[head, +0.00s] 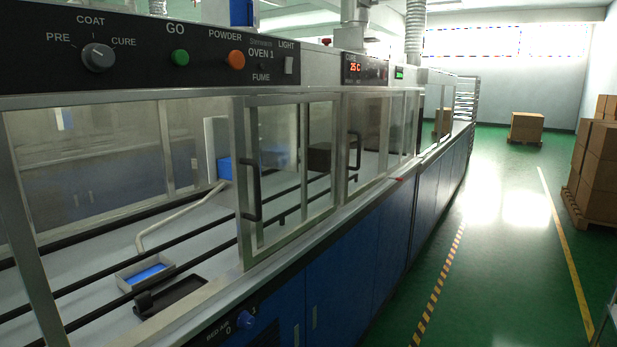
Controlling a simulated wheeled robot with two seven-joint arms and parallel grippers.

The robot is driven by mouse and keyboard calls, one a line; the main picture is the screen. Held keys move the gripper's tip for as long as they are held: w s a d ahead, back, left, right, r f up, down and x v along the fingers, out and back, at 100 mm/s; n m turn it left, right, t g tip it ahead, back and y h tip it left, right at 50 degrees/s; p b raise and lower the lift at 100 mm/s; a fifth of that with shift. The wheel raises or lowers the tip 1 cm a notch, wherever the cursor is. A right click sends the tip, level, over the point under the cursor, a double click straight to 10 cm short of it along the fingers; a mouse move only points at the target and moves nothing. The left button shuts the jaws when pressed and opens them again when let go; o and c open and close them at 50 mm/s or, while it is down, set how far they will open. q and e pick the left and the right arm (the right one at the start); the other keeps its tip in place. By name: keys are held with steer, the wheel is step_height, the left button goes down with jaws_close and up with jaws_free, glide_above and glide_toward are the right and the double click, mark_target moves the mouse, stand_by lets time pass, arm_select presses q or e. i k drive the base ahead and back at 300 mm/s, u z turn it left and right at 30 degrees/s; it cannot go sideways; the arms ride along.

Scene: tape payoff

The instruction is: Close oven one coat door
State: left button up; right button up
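Oven one's control panel (150,50) runs along the top left, with a PRE/COAT/CURE knob (98,57). Below it is a framed glass door (290,180) with a black vertical handle (252,190). The door stands at the right part of the front. The wide bay to its left looks uncovered, with the interior bed (80,285) in plain view. I cannot tell for certain which labelled door this is. Neither of my grippers is in view.
Inside lie black rails (60,312), a bent pale tube (165,220), a small tray with blue content (147,273) and a black tray (172,296). A BED AIR knob (246,320) is on the blue front. Green floor (500,260) is clear at right; stacked boxes (597,155) stand beyond.

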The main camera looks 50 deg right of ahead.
mark_target(237, 105)
steer(key=z, duration=1.4)
steer(key=k, duration=0.1)
steer(key=u, duration=1.55)
steer(key=i, duration=0.15)
steer(key=z, duration=1.2)
